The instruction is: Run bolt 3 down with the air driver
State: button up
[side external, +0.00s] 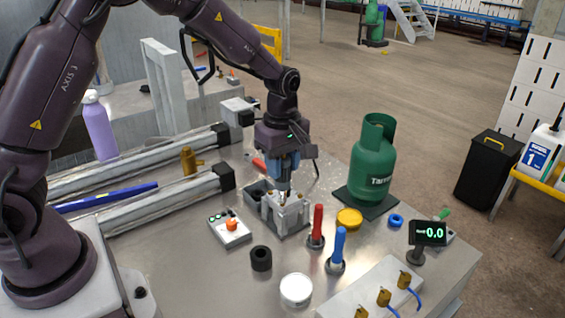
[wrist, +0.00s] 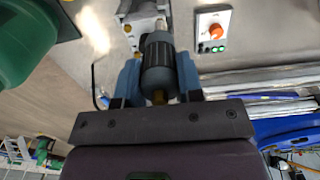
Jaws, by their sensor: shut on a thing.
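My gripper (side external: 284,168) is shut on the air driver, with its blue fingers on both sides of the driver's body. In the wrist view the air driver (wrist: 158,68) is a dark grey cylinder between the fingers, with a brass fitting at its near end. It is held roughly upright over the grey metal block fixture (side external: 292,212), its lower end at the top of the block. The block also shows in the wrist view (wrist: 142,10), partly behind the driver. I cannot make out bolt 3 or whether the driver tip touches it.
A control box (side external: 230,230) with an orange button stands left of the fixture. A red-handled tool (side external: 317,225) and a blue-handled tool (side external: 338,248) stand in front. A green gas bottle (side external: 373,162) stands to the right. A display (side external: 428,233) reads 0.0.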

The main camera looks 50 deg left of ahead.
jog(key=shift+f, duration=0.65)
dwell(1.9)
jog(key=shift+r, duration=3.2)
